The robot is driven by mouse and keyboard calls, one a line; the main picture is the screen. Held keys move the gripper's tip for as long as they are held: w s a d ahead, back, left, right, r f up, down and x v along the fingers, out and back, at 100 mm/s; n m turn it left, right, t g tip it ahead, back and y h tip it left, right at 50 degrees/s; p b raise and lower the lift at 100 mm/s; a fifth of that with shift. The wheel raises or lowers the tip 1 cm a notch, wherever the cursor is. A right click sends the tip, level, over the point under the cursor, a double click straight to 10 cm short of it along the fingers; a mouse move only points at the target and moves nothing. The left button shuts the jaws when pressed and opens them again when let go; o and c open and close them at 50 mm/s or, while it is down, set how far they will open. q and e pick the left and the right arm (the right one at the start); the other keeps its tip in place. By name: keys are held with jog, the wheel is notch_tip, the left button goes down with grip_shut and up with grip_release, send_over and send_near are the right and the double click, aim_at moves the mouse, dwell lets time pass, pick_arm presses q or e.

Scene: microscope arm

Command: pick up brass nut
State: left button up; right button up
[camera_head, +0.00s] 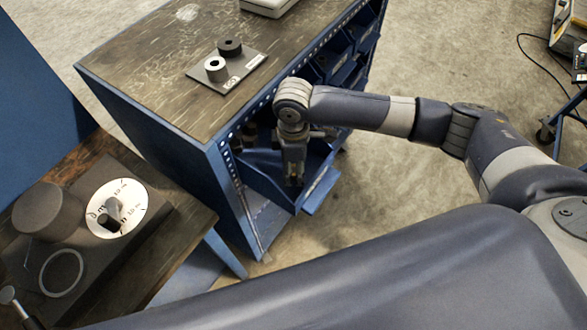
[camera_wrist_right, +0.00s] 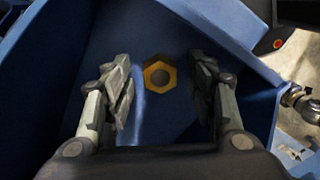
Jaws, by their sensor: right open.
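The brass nut (camera_wrist_right: 160,76) shows in the right wrist view as a gold hexagonal ring with a dark hole. It lies on the floor of a blue bin (camera_wrist_right: 110,45). My right gripper (camera_wrist_right: 161,88) is open, with one finger on each side of the nut and gaps between the fingers and the nut. In the head view my right gripper (camera_head: 294,178) points down into a blue bin (camera_head: 262,172) at the near end of the bench. The nut cannot be made out clearly there. My left gripper is not in view.
The wooden-topped blue bench (camera_head: 150,85) carries a plate (camera_head: 205,82) with two dark-holed cylinders. More blue bins (camera_head: 345,75) line its side, close to my right arm. A second bench at the lower left holds a round white dial (camera_head: 135,195). Open floor (camera_head: 400,190) lies to the right.

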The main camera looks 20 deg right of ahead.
jog(key=c, duration=1.2)
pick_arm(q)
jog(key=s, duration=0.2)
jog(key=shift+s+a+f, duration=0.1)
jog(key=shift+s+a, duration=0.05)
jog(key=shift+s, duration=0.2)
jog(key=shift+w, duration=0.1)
